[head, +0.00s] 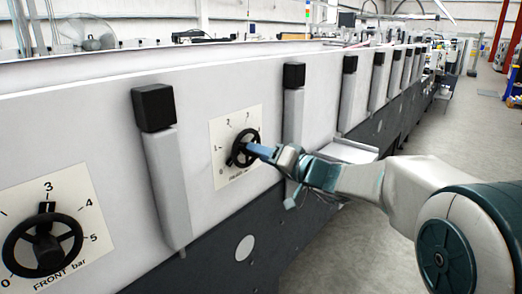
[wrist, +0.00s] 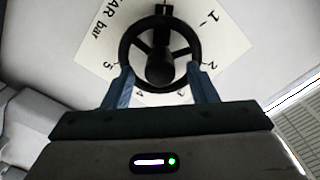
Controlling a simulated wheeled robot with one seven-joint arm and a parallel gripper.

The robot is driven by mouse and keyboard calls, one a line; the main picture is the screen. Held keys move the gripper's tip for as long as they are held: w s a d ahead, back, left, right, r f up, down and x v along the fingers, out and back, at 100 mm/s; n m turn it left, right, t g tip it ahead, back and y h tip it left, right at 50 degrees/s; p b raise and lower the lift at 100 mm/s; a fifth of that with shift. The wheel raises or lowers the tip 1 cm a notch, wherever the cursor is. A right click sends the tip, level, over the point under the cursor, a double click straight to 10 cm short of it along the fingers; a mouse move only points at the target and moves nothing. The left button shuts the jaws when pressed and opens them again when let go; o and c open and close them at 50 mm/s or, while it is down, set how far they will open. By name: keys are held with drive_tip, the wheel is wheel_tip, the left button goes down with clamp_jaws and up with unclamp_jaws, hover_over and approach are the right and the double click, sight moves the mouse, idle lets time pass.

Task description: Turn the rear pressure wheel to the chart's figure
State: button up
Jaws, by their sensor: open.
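The rear pressure wheel (head: 240,157) is a black spoked handwheel on a white dial plate (head: 222,133) on the machine's side. It fills the upper middle of the wrist view (wrist: 160,66), seen upside down. A black block on its rim points to the top of that view, between the "bar" lettering and the 1; the figure there cannot be read. My gripper (wrist: 163,87) is open, its two blue fingers either side of the wheel's rim. Whether they touch it I cannot tell. In the head view my gripper (head: 259,150) reaches the wheel from the right.
The front pressure wheel (head: 43,246) is at the lower left, its black block at 3. Grey upright arms with black caps (head: 154,107) stick out on both sides of the rear dial. A ledge (head: 346,150) juts out behind my wrist. The floor at right is clear.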

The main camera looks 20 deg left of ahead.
drive_tip(key=shift+w+a, duration=0.15)
drive_tip(key=shift+a, duration=0.3)
drive_tip(key=c, duration=1)
drive_tip(key=shift+o, duration=0.2)
